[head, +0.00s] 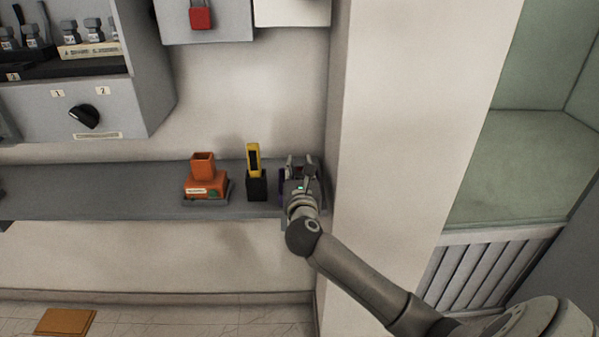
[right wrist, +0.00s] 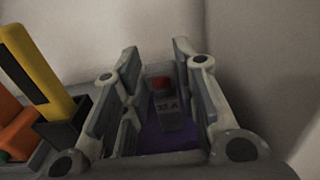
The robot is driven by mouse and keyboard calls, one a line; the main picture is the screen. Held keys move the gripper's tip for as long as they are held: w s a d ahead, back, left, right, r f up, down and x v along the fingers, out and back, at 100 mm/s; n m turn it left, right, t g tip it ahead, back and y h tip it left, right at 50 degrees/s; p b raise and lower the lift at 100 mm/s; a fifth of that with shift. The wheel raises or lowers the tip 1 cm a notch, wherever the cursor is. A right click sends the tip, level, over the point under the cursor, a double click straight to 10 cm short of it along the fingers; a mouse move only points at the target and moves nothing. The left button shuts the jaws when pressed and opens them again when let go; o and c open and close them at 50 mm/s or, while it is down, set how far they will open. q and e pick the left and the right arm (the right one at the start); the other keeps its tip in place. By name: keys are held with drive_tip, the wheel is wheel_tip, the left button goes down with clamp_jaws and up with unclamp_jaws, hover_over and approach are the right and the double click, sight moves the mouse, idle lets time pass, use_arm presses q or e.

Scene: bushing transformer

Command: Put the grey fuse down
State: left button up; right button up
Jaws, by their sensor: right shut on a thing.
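The grey fuse (right wrist: 169,112) shows in the right wrist view as a small grey block with a red top and a "32 A" mark. It is between the fingers of my right gripper (head: 300,172), which is shut on it. Below the fuse is a purple surface (right wrist: 165,138). I cannot tell whether the fuse touches it. In the head view my right gripper is at the right end of the grey shelf (head: 110,198) and hides the fuse. My left gripper is not in view.
A yellow tool stands in a black holder (head: 256,187) just left of my right gripper. Further left is an orange device (head: 205,184). A wall corner (head: 335,150) is close on the right. A grey cabinet (head: 130,95) hangs above the shelf. The shelf's left-middle part is clear.

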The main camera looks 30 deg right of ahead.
drive_tip(key=shift+f, duration=0.3)
drive_tip(key=shift+f, duration=0.15)
drive_tip(key=o, duration=1)
drive_tip(key=shift+o, duration=0.2)
drive_tip(key=shift+s+a, duration=0.15)
drive_tip(key=v, duration=1.1)
drive_tip(key=shift+s+b, duration=0.35)
drive_tip(key=shift+b, duration=0.1)
